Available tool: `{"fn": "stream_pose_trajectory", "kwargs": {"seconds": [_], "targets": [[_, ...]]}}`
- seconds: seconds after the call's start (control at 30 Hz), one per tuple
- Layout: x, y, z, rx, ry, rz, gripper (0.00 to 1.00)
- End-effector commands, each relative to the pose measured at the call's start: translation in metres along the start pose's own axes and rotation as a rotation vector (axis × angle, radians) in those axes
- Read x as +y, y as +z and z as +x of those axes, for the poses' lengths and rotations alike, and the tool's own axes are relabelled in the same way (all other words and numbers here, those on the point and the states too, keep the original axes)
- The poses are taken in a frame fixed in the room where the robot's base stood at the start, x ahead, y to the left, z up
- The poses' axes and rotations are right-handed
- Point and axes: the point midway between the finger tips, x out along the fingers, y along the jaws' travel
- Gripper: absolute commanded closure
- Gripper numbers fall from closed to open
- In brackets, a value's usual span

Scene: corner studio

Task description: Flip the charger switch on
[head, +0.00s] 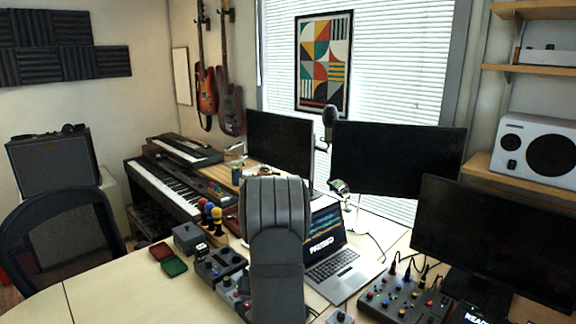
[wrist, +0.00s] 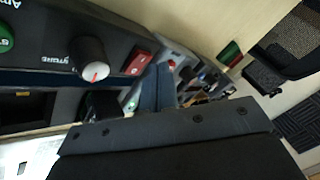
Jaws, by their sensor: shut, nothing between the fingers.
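In the wrist view a dark device panel (wrist: 45,40) carries a white-capped knob (wrist: 90,58) and a small red rocker switch (wrist: 138,63). I cannot read a label naming the charger, nor tell the rocker's position. My gripper (wrist: 163,75) is shut and empty, its fingertips just right of the red switch; I cannot tell whether they touch anything. In the head view my arm stands over the desk devices and hides the fingertips. A grey box device (head: 220,265) shows left of the arm.
An open laptop (head: 335,265) stands close right of my arm, with a mixer (head: 405,295) beyond it. Red and green trays (head: 173,267) lie at left. A small grey box (head: 187,237) stands behind the devices. The desk's front left (head: 110,290) is clear.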

Motion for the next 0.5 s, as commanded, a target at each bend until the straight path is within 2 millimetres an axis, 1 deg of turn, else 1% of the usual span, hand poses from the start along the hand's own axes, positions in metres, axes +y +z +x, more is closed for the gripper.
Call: {"fn": "stream_pose_trajectory", "kwargs": {"seconds": [0.17,0.5], "targets": [[0.0028,0.0026,0.0047,0.000,0.001,0.000,1.00],[0.0029,0.0027,0.0051,0.000,0.000,-0.001,1.00]]}}
